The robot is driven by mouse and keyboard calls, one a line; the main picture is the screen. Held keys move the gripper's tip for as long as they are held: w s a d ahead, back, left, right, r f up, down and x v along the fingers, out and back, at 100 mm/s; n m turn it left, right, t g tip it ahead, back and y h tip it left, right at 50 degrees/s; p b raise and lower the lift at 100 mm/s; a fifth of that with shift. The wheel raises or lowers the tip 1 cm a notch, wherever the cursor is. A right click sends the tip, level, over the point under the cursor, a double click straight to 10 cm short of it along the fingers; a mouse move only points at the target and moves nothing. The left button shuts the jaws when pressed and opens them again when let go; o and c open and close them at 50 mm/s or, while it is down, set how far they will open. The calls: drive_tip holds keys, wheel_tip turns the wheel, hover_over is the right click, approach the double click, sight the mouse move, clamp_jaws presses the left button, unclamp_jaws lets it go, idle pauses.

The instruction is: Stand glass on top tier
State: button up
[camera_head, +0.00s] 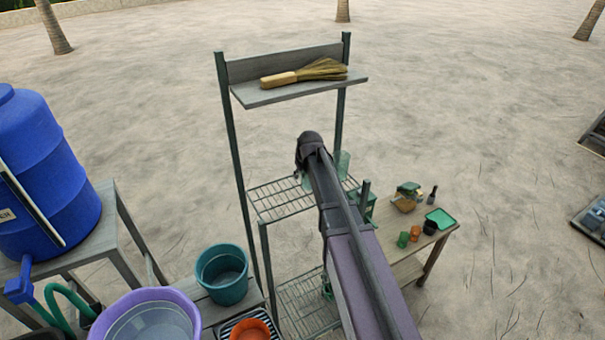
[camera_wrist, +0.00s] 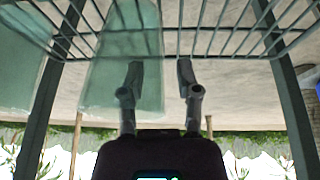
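In the wrist view, which is upside down, my gripper (camera_wrist: 160,72) is open, its two dark fingers apart. A pale green clear glass (camera_wrist: 118,75) is behind and beside the left finger; I cannot tell if they touch. A second green glass (camera_wrist: 18,60) is at the left edge. Both appear upright on the wire tier (camera_wrist: 225,42). In the head view, one glass (camera_head: 343,164) is on the right of the upper wire tier (camera_head: 265,200), and another (camera_head: 306,183) is partly hidden by my arm. My fingers are hidden there.
A grey wooden shelf (camera_head: 250,97) with a straw brush (camera_head: 305,74) is above the wire tier. Dark posts (camera_head: 237,165) flank it. A lower wire tier (camera_head: 300,300) is below. A side table (camera_head: 440,238) at right holds jars and cups. Buckets (camera_head: 222,275) stand at left.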

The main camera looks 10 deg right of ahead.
drive_tip(key=shift+r, duration=0.15)
drive_tip(key=s+d+r+p, duration=0.1)
drive_tip(key=s+r+p, duration=0.1)
drive_tip(key=s, duration=0.5)
drive_tip(key=s+d+r+p, duration=0.1)
drive_tip(key=s+r+p, duration=0.1)
drive_tip(key=s, duration=0.4)
drive_tip(key=shift+s+r+p, duration=0.25)
drive_tip(key=shift+s+p, duration=0.1)
drive_tip(key=shift+p, duration=0.05)
drive_tip(key=shift+d, duration=0.1)
idle(0.6)
drive_tip(key=s+f+m+g, duration=0.1)
drive_tip(key=s+m+g, duration=0.2)
drive_tip(key=s, duration=1.2)
drive_tip(key=shift+a+f+g+h, duration=0.2)
drive_tip(key=shift+a+g+h, duration=0.15)
drive_tip(key=shift+g, duration=0.45)
drive_tip(key=shift+w, duration=0.1)
